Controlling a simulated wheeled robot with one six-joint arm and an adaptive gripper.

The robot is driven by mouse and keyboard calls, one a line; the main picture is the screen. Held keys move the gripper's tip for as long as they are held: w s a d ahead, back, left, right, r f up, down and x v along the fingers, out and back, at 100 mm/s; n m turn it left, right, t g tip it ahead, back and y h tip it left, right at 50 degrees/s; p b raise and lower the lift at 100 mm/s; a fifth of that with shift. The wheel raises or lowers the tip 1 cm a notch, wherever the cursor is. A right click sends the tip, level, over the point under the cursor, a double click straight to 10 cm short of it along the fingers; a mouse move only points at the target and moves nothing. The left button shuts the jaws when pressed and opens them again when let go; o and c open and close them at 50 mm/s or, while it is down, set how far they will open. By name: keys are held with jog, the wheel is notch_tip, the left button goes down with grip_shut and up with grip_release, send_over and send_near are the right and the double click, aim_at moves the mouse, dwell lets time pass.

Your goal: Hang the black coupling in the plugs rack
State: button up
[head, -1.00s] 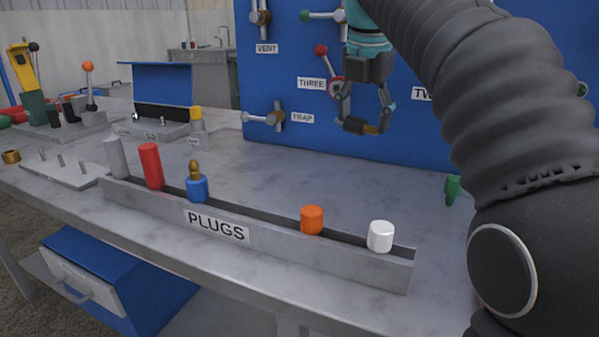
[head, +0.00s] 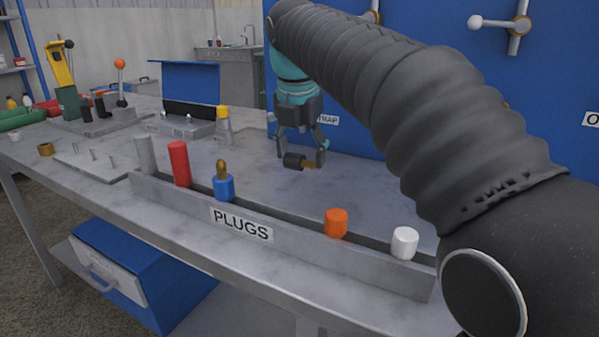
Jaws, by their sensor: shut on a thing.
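My gripper (head: 302,158) is shut on the black coupling (head: 293,160), a short dark cylinder with a brass-coloured end pointing right. It holds the coupling on its side, in the air above the bench, behind the plugs rack. The plugs rack (head: 290,247) is a long grey trough labelled PLUGS along the bench's front. In it stand a grey cylinder (head: 145,153), a red cylinder (head: 180,163), a blue plug with a brass tip (head: 223,186), an orange plug (head: 336,223) and a white plug (head: 404,242). A wide gap lies between the blue and orange plugs.
A blue panel (head: 420,70) with valves stands behind the bench. A plate with pegs (head: 95,160), a brass ring (head: 46,149), a yellow-topped grey block (head: 223,125) and a lever stand (head: 121,85) are at left. The bench behind the rack is mostly clear.

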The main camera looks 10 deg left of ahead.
aim_at(300, 160)
jog(key=shift+s+b+x, duration=0.25)
jog(key=shift+x, duration=0.7)
jog(key=shift+s+b+x, duration=0.2)
jog(key=shift+b+x, duration=0.05)
jog(key=shift+x, duration=0.75)
jog(key=shift+f, duration=0.15)
jog(key=shift+f, duration=0.1)
jog(key=o, duration=1.3)
jog(key=p+v, duration=0.2)
jog(key=v, duration=1)
jog(key=shift+s, duration=0.1)
